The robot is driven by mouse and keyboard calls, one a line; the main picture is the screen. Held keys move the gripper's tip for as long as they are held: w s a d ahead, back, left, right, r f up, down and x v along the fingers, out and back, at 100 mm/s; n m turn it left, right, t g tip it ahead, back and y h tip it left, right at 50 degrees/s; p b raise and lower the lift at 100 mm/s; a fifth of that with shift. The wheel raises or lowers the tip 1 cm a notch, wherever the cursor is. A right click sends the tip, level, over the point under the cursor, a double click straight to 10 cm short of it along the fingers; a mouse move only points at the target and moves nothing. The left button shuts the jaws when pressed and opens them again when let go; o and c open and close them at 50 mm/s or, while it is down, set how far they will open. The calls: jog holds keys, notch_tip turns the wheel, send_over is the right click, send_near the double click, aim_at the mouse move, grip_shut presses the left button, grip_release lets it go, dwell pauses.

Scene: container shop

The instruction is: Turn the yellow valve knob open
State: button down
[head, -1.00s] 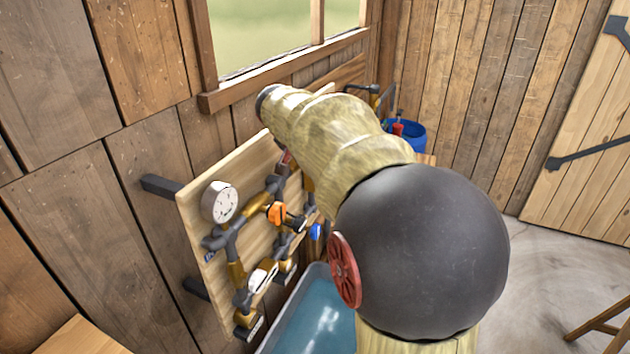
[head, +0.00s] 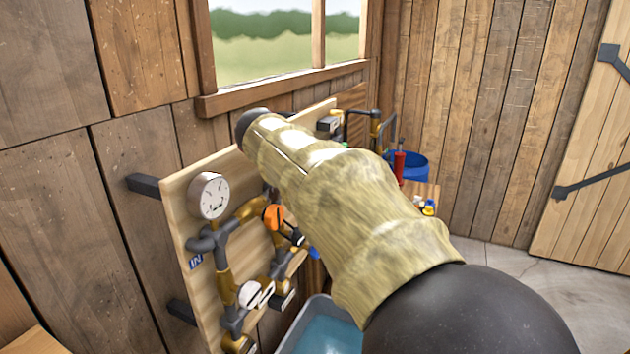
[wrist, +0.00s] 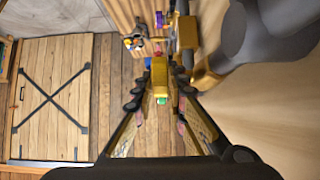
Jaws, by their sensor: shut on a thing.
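The yellow valve knob (wrist: 160,78) shows in the wrist view as a small yellow block between the tips of my gripper (wrist: 161,88). The two fingers close in on it from both sides and are shut on it. How far the knob is turned cannot be told. In the head view my arm covers my gripper and the yellow knob. The pipe board (head: 175,215) is on the wall left of my arm.
The board carries a round gauge (head: 210,196), an orange knob (head: 272,217) and a partly covered blue knob (head: 314,253). A grey tub (head: 300,335) with blue water is below. A blue bucket (head: 412,166) stands behind my arm. Open floor lies at the right.

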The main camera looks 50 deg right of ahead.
dwell(0.4)
jog(key=c, duration=1.9)
grip_release()
jog(key=shift+o, duration=0.5)
jog(key=v, duration=1.2)
